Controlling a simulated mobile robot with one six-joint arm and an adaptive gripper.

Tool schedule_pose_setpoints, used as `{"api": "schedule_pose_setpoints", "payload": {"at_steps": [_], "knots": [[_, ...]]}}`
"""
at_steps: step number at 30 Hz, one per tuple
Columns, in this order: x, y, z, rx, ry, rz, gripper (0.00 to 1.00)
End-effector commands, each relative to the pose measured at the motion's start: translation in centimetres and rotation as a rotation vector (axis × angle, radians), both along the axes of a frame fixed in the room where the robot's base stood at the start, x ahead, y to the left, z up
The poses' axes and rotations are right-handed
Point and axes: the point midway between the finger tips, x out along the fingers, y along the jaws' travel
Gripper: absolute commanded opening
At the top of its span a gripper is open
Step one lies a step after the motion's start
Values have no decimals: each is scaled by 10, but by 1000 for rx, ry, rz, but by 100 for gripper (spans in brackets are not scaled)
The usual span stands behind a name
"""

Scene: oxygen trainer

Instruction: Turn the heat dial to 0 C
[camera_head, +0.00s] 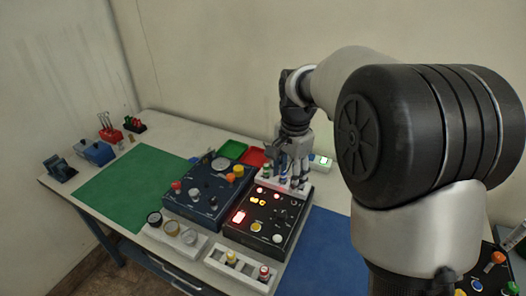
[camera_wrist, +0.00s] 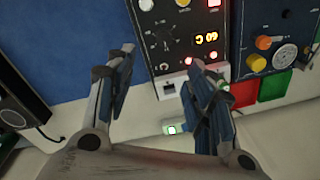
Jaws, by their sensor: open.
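The black control box (camera_head: 262,213) stands on the table, with a red display (camera_head: 239,216), an orange display (camera_head: 258,201) and a yellow knob (camera_head: 256,226). In the wrist view the box appears upside down, with a dark dial with marks around it (camera_wrist: 163,33) beside the orange display (camera_wrist: 206,38). Labels are too small to read, so I cannot tell which control is the heat dial. My gripper (camera_wrist: 162,58) is open and empty, its fingers spread near the box's back edge.
A navy box (camera_head: 208,192) with several knobs stands left of the black box. Green (camera_head: 232,149) and red (camera_head: 252,157) trays lie behind. White racks (camera_head: 242,270) stand in front. The blue mat (camera_head: 328,255) on the right and green mat (camera_head: 130,188) on the left look clear.

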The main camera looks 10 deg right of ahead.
Motion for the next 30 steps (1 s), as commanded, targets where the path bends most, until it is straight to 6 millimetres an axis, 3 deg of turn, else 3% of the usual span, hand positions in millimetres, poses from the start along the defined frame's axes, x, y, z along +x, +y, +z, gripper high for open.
{"api": "schedule_pose_setpoints", "payload": {"at_steps": [3,11,30], "knots": [[19,-1,-14,7,28,-80,49],[27,-1,-40,10,42,-122,49],[31,2,-172,9,41,-119,49]]}}
